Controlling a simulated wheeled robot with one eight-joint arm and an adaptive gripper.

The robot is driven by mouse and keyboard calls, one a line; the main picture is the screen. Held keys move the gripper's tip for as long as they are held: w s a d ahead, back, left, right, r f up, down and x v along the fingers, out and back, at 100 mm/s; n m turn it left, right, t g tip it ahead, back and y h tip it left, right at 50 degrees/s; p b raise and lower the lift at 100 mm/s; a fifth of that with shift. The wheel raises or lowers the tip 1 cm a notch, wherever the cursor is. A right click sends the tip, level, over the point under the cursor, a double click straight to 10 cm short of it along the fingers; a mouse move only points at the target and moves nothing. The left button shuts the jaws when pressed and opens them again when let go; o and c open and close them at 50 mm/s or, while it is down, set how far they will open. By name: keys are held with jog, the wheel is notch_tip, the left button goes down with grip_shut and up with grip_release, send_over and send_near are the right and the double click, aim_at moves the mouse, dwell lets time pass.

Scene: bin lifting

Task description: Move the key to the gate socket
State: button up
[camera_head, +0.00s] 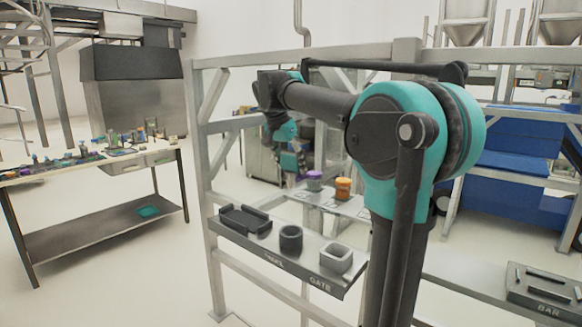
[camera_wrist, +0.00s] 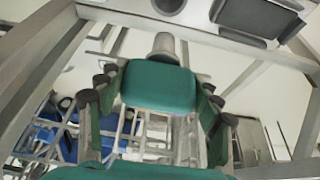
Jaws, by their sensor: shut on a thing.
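My gripper (camera_wrist: 157,84) is shut on a teal block with a grey rounded stub, which I take to be the key (camera_wrist: 158,90). The block sits between the two fingers in the wrist view. In the head view my gripper (camera_head: 290,160) hangs in the air above and behind the front shelf, and the key is hard to tell from the teal fingers. The gate socket (camera_head: 335,268) is a light grey square cup at the right end of that shelf, above the word GATE. My gripper is left of it in the picture and apart from it.
A round black socket (camera_head: 291,239) and a black tray (camera_head: 245,219) share the front shelf (camera_head: 310,274). Purple-topped (camera_head: 314,181) and orange (camera_head: 343,188) pieces stand on a shelf behind. Grey frame posts (camera_head: 204,180) surround the shelves. A cluttered table (camera_head: 60,177) stands left.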

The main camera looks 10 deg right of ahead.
aim_at(291, 155)
jog(key=shift+r, duration=2.75)
